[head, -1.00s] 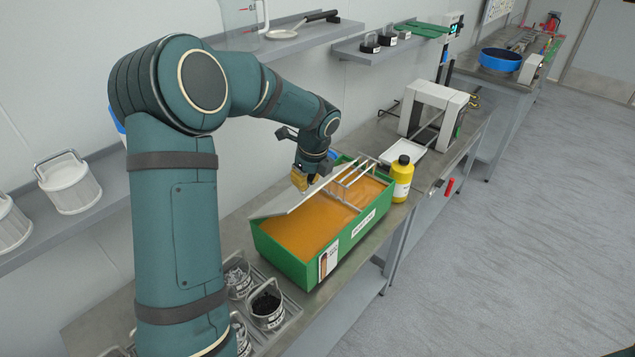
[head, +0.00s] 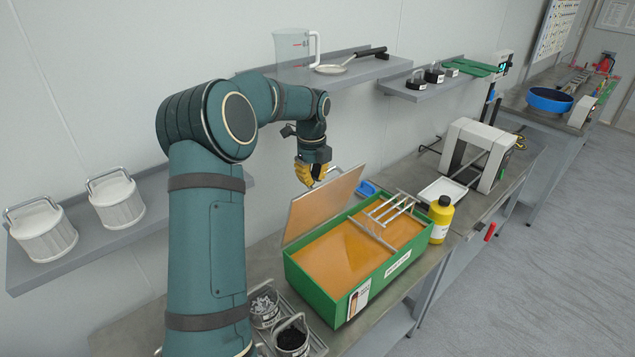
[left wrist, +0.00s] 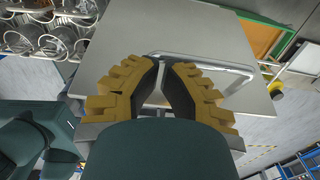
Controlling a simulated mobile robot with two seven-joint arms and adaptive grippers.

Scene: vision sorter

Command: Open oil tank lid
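The green oil tank (head: 312,287) sits on the bench, filled with orange oil. Its lid (head: 322,208) is raised at a steep tilt along the wall side, its underside tinted orange. In the left wrist view the lid's grey top face (left wrist: 205,35) fills the middle, with a metal loop handle (left wrist: 225,67) on it. My left gripper (head: 310,182) is behind the lid's upper part. In the left wrist view its yellow fingers (left wrist: 166,72) close around one end of the handle; the exact contact is partly hidden. My right gripper is not in view.
A metal rack (head: 388,210) spans the tank's right part. A yellow bottle (head: 440,219) stands at its right end. Small pots (head: 291,338) stand left of it. A wall shelf (head: 345,67) with a jug (head: 293,48) and pan is above my gripper.

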